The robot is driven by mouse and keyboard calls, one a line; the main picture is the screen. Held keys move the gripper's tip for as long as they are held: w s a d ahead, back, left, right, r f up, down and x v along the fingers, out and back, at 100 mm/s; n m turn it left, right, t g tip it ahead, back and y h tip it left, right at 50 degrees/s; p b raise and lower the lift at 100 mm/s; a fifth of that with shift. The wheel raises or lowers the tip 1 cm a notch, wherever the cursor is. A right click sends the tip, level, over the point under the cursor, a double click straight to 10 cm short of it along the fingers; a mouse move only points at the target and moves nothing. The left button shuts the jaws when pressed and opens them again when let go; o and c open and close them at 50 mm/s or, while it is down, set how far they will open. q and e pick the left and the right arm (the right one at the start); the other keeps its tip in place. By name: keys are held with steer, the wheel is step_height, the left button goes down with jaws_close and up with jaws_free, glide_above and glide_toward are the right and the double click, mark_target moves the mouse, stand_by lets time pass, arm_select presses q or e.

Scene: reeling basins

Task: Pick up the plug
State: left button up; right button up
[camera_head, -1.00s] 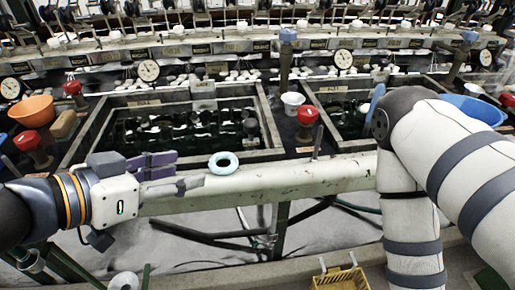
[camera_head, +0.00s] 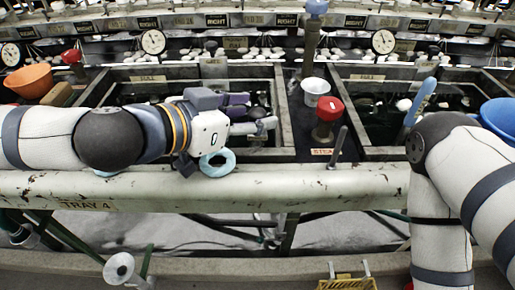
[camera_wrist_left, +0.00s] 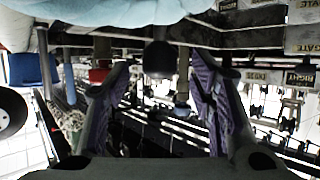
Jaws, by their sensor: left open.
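The plug looks to be the dark, rounded knob (camera_wrist_left: 159,60) in the left wrist view, between my spread fingers and apart from both. In the head view, a dark shape, likely the same plug (camera_head: 258,112), shows partly hidden near the right inner side of the left basin (camera_head: 288,135). My left gripper (camera_head: 254,110) is open and empty, reaching over the basin's front edge from the left. Its purple fingers also show in the left wrist view (camera_wrist_left: 160,75). My right arm is at the right, but its gripper is out of view.
A pale blue ring (camera_head: 228,167) lies on the front rail (camera_head: 330,188), just below my left gripper. A red knob (camera_head: 329,106) and white cup (camera_head: 315,88) stand between the basins. An orange bowl (camera_head: 28,80) is at left, a blue bowl (camera_head: 498,115) at right.

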arm_select(q)
steer(key=shift+w+d, duration=0.25)
jaws_close()
steer(key=shift+r, duration=0.15)
